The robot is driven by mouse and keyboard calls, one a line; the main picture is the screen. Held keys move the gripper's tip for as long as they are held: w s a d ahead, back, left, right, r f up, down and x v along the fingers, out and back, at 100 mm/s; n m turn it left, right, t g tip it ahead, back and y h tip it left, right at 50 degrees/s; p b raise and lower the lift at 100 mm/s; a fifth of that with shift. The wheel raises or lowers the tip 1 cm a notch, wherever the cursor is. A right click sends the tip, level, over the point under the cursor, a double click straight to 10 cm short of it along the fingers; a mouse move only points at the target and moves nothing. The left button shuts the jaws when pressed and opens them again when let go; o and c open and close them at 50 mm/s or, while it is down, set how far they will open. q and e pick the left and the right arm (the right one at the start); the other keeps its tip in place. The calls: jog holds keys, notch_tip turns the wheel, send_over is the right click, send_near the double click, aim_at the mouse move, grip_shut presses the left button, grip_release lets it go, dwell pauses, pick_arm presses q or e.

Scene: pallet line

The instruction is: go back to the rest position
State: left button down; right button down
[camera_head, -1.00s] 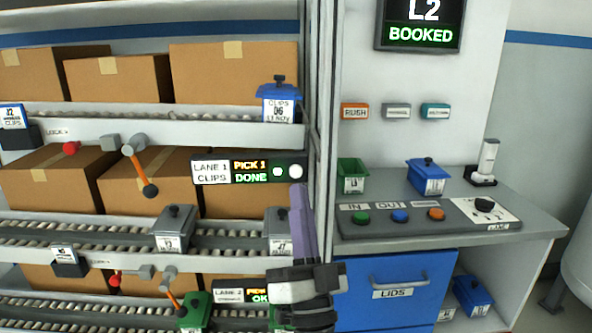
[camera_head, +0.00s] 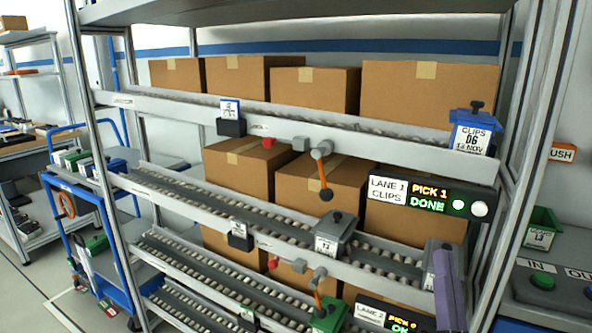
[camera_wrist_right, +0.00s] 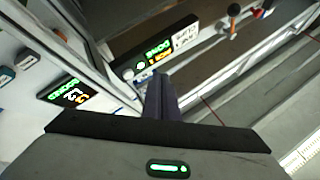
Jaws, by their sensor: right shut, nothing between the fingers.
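My right gripper (camera_head: 447,285) shows at the bottom right of the head view, in front of the lower lanes of the flow rack (camera_head: 290,175). Its purple fingers are together with nothing between them. In the right wrist view the shut fingers (camera_wrist_right: 163,95) point toward the rack post and the lane 1 display. That display (camera_head: 428,196) reads "PICK 1 DONE" in the head view. My left gripper is not in view.
Brown cartons (camera_head: 430,95) fill the rack lanes. Grey boxes (camera_head: 335,235) sit on lower lanes. A blue cart (camera_head: 100,220) stands at left. The button counter (camera_head: 550,280) is at right.

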jog(key=s+a+f+n+g+y, duration=0.2)
jog(key=a+f+n+g+y, duration=0.1)
jog(key=f, duration=0.5)
jog(key=s+a+f+n+g+y, duration=0.1)
jog(key=a+f+n+g+y, duration=0.15)
jog(key=f, duration=0.55)
jog(key=s+a+f+n+g+y, duration=0.2)
jog(key=a+f+g+y, duration=0.15)
jog(key=f, duration=0.45)
jog(key=s+f+n+g+h, duration=0.1)
jog(key=s+f+g, duration=0.6)
jog(key=s+f, duration=0.7)
notch_tip(320, 180, down, 3)
jog(key=shift+s+a+f+n+h, duration=0.2)
jog(key=shift+a+n+h, duration=0.05)
jog(key=shift+n+h, duration=0.1)
